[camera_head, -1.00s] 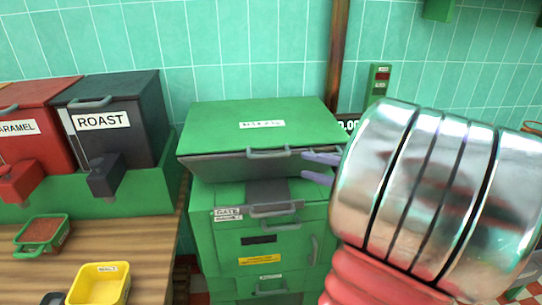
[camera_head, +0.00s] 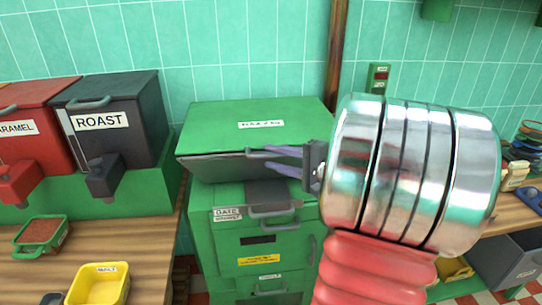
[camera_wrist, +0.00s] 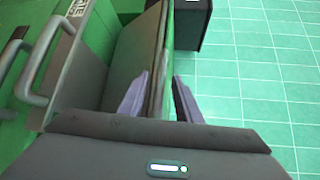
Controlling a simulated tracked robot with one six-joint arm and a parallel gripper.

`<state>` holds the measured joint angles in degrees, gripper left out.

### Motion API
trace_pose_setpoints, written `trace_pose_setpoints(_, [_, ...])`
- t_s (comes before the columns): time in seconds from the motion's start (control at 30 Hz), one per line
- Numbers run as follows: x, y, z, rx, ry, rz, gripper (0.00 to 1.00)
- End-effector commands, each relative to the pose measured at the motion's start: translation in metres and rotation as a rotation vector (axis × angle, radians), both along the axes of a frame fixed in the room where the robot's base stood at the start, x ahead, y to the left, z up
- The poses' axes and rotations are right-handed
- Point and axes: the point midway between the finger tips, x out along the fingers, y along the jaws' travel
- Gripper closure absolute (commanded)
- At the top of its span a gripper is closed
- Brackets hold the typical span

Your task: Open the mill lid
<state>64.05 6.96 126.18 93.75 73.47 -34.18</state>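The mill is a green cabinet (camera_head: 205,215) with a wide green lid (camera_head: 215,125) on top, bearing a white label. The lid looks down; a dark band shows below its front edge. The lid handle (camera_head: 250,152) is mostly hidden behind my fingers. My gripper (camera_head: 272,160) is at the lid's front edge by this handle, its two purple fingers apart, one above the other. In the wrist view my gripper (camera_wrist: 158,98) has a finger on each side of a narrow dark edge of the lid (camera_wrist: 157,50). I cannot tell whether they touch it.
Below the lid are a GATE handle (camera_head: 272,212) and more handles on the cabinet front. At left stand a dark ROAST bin (camera_head: 135,120) and a red bin (camera_head: 40,105). A yellow tub (camera_head: 122,285) and a green scoop (camera_head: 65,240) rest on the wooden counter (camera_head: 150,240).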

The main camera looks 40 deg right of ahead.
Motion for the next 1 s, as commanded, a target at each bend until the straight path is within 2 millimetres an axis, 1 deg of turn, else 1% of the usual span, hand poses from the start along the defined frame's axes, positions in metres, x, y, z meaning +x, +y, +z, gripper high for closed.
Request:
trace_pose_setpoints(0.03, [0.006,0.002,-0.001,0.001,0.0,0.003,0.69])
trace_pose_setpoints(0.1, [0.013,0.003,-0.002,0.001,0.0,0.003,0.69])
trace_pose_setpoints(0.2, [0.018,0.004,-0.003,0.0,0.0,0.001,0.69])
trace_pose_setpoints(0.57, [0.021,0.005,-0.003,0.0,0.0,0.001,0.7])
trace_pose_setpoints(1.0, [0.021,0.005,-0.004,0.001,0.001,0.001,1.0])
